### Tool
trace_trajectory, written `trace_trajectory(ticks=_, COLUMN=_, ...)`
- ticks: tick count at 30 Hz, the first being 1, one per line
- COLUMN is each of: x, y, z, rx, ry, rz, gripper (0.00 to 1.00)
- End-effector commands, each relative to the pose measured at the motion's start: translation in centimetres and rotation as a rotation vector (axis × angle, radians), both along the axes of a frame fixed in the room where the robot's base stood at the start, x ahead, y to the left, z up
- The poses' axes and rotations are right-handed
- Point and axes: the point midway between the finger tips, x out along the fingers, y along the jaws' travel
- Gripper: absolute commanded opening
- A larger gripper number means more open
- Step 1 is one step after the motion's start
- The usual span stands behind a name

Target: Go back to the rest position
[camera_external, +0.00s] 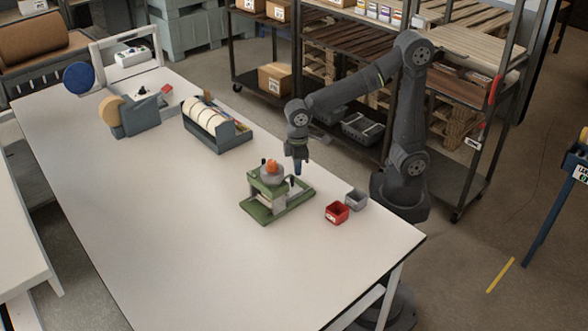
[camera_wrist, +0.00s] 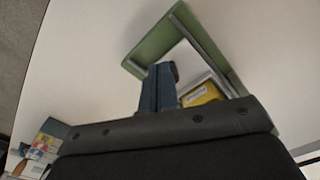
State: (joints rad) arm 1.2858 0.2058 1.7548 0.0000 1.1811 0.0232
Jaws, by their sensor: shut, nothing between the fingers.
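My gripper (camera_external: 297,170) hangs from my arm, pointing down, just behind and to the right of the top of the green fixture (camera_external: 262,211) on the white table. In the wrist view my blue fingers (camera_wrist: 158,88) are together with nothing between them. They reach over the near side of the green frame, which also shows there (camera_wrist: 150,48). The fixture carries a light grey round part with an orange top (camera_external: 271,167). I cannot tell whether the fingers touch the fixture. My gripper body hides the lower part of the wrist view.
A red bin (camera_external: 337,213) and a grey bin (camera_external: 356,199) stand right of the fixture. A roll dispenser (camera_external: 217,131), a tape dispenser (camera_external: 134,118) and a white frame (camera_external: 128,62) are farther back. The table's front left (camera_external: 190,260) is clear. Shelves stand behind my arm.

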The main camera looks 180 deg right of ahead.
Motion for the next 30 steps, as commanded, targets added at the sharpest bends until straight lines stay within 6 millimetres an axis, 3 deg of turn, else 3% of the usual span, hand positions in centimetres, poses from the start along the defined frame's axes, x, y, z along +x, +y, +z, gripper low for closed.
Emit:
trace_trajectory(ticks=3, x=0.0, y=0.1, z=-1.8, rx=0.004, ry=0.001, rz=0.000, gripper=0.00)
trace_trajectory(ticks=9, x=0.0, y=0.0, z=-3.6, rx=0.001, ry=0.000, rz=0.000, gripper=0.00)
trace_trajectory(ticks=18, x=0.0, y=0.0, z=-4.0, rx=0.003, ry=0.001, rz=0.000, gripper=0.00)
trace_trajectory(ticks=19, x=0.0, y=0.1, z=-4.0, rx=0.003, ry=0.001, rz=0.000, gripper=0.02)
trace_trajectory(ticks=24, x=0.0, y=0.1, z=-4.1, rx=0.006, ry=0.001, rz=0.000, gripper=0.35)
trace_trajectory(ticks=30, x=0.1, y=0.1, z=-3.8, rx=0.008, ry=0.000, rz=0.006, gripper=0.36)
